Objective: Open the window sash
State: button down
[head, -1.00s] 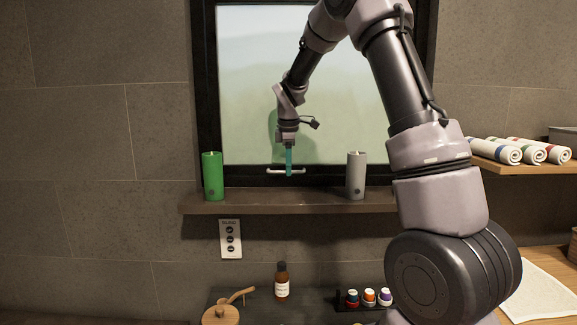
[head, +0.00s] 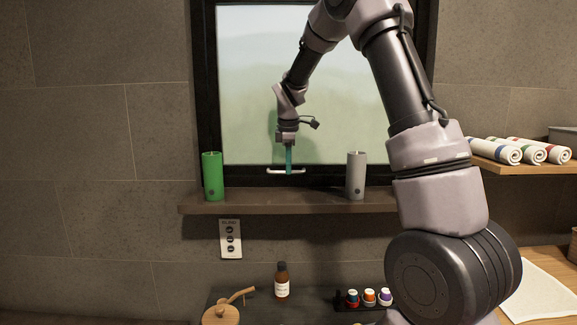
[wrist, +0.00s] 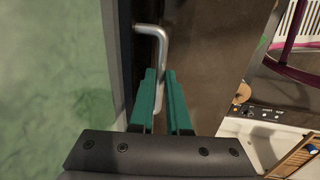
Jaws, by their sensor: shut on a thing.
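The window sash (head: 350,100) has a dark frame and a pale, hazy pane, and a light metal bar handle (head: 299,171) on its bottom rail. In the wrist view the handle (wrist: 151,28) is a bent silver bar that passes down between the teal fingers. My gripper (head: 288,172) reaches down in front of the pane, and its fingertips are at the middle of the handle. In the wrist view my gripper (wrist: 161,70) is shut on the handle. No clear gap at the bottom of the sash can be made out.
A green candle (head: 213,177) and a grey candle (head: 356,176) stand on the sill shelf (head: 280,203), left and right of the handle. A brown bottle (head: 282,281) and a row of small bottles (head: 369,298) are below. Rolled towels (head: 515,150) lie on a shelf at right.

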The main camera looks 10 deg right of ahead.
jog(key=shift+w, duration=0.15)
dwell(0.5)
jog(key=w+d+t, duration=0.2)
jog(key=w, duration=0.9)
jog(key=shift+t+h, duration=0.3)
jog(key=shift+d, duration=0.1)
jog(key=c, duration=0.9)
grip_release()
jog(key=shift+s, duration=0.1)
jog(key=shift+v, duration=5.4)
